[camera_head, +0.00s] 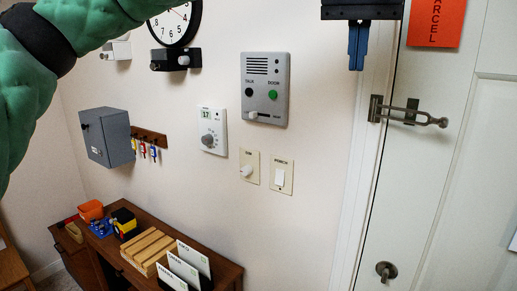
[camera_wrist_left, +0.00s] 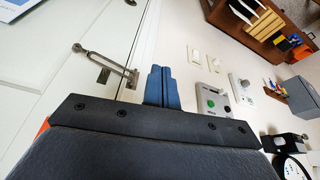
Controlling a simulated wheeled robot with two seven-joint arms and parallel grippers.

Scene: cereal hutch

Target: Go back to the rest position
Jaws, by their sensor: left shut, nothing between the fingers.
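My left gripper (camera_head: 357,45) shows at the top of the head view, its blue fingers pointing down and shut with nothing between them. It hangs in front of the wall, between the intercom panel (camera_head: 265,90) and the white door (camera_head: 440,170). In the left wrist view the gripper's shut blue fingers (camera_wrist_left: 162,87) point up between the door latch and the intercom. My green left arm crosses the upper left of the head view. My right gripper does not show in either view.
The door's swing-bar latch (camera_head: 408,112) sticks out right of my left gripper. A thermostat (camera_head: 212,130), a dimmer (camera_head: 249,166), a porch switch (camera_head: 282,176), a grey key box (camera_head: 108,137) and a clock (camera_head: 176,22) are on the wall. A wooden cabinet (camera_head: 226,272) with a letter rack stands below.

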